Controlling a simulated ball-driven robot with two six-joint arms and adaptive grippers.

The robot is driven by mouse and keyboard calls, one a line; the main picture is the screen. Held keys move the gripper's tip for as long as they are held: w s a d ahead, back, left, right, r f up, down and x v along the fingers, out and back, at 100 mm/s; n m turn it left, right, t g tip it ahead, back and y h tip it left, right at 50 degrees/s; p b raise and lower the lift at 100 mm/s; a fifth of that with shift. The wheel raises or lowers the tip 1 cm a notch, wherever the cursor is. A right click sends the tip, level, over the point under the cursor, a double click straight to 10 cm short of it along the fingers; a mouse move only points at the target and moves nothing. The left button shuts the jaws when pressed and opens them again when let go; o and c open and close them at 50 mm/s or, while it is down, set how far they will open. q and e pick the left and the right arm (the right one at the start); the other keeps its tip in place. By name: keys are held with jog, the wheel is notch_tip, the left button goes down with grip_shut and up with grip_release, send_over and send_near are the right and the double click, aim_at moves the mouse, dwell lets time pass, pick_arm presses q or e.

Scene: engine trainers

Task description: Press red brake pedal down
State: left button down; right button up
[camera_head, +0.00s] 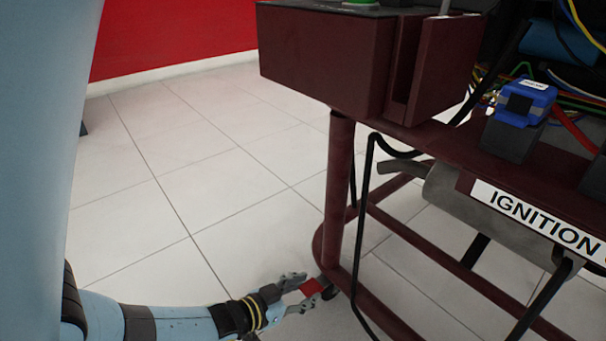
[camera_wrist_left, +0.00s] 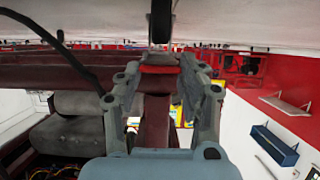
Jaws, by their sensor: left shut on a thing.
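The red brake pedal (camera_head: 312,287) is a small red piece low beside the foot of the maroon engine stand. My left gripper (camera_head: 307,287) is down near the floor, with one finger on each side of the red piece. In the left wrist view the red piece (camera_wrist_left: 158,69) shows between the fingertips of the left gripper (camera_wrist_left: 160,72), against the maroon frame. The fingers are shut on it and partly cover it. How far the pedal is pressed I cannot tell. My right gripper is not in view.
The maroon stand frame (camera_head: 340,190) rises just right of the gripper, with a black cable (camera_head: 362,230) hanging beside it. A dark caster (camera_wrist_left: 161,20) shows near the fingertips. An ignition sign (camera_head: 540,222) is at the right. Tiled floor (camera_head: 200,200) at the left is clear.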

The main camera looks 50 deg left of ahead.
pick_arm(q)
jog(key=shift+s+a+f+t, duration=0.1)
jog(key=shift+f+t, duration=0.5)
jog(key=shift+t, duration=0.1)
jog(key=c, duration=0.8)
grip_release()
jog(key=shift+o, duration=0.2)
jog(key=shift+s+r, duration=0.1)
jog(key=v, duration=1.1)
jog(key=shift+s, duration=0.4)
